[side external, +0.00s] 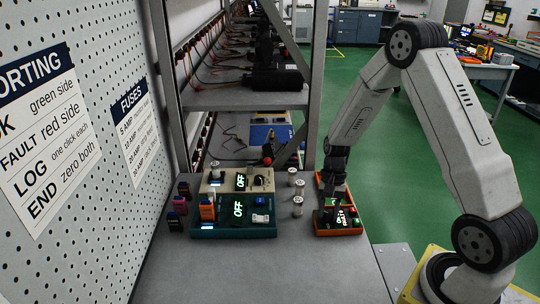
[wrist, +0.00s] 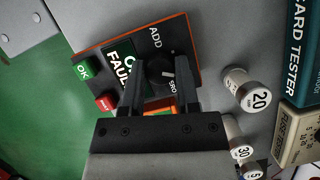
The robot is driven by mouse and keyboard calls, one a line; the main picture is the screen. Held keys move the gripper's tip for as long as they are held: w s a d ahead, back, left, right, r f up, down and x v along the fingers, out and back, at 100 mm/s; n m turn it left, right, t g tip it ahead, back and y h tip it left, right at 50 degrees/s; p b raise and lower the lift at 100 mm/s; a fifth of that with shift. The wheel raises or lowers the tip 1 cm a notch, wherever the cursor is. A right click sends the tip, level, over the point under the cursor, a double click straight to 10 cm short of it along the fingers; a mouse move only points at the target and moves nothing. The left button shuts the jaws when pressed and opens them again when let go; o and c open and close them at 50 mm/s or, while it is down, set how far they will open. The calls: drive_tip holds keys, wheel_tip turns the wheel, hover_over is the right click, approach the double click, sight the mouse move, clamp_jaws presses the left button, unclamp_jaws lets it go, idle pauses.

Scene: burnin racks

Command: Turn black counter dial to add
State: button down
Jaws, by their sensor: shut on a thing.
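The black counter dial (wrist: 160,72) sits on the dark panel of the orange-edged counter (wrist: 188,30) in the wrist view. My gripper (wrist: 161,80) has a finger on either side of the dial and is shut on it. The word ADD is above the dial in this view, and a second, partly covered label lies below it. A short pale mark on the dial points rightward, between the labels. A display, a green OK button (wrist: 84,71) and a red button (wrist: 105,103) are to the left. In the side view, my gripper (side external: 333,188) is down at the counter (side external: 338,231).
White-topped cylinders, one marked 20 (wrist: 250,92), stand beside the counter. A metal rack post (side external: 315,80) rises behind. The front bench surface is clear.

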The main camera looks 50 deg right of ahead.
drive_tip(key=n+h, duration=0.1)
drive_tip(key=n, duration=0.2)
drive_tip(key=n+g, duration=0.1)
drive_tip(key=n, duration=0.2)
drive_tip(key=shift+w+a+h, duration=0.1)
drive_tip(key=shift+w+h, duration=0.05)
drive_tip(key=shift+h, duration=0.25)
drive_tip(key=n+h, duration=0.1)
drive_tip(key=n, duration=0.1)
drive_tip(key=n+h, duration=0.1)
drive_tip(key=n, duration=0.2)
drive_tip(key=shift+g, duration=0.4)
drive_tip(key=shift+n, duration=0.3)
drive_tip(key=shift+c, duration=1.7)
unclamp_jaws()
drive_tip(key=v, duration=0.8)
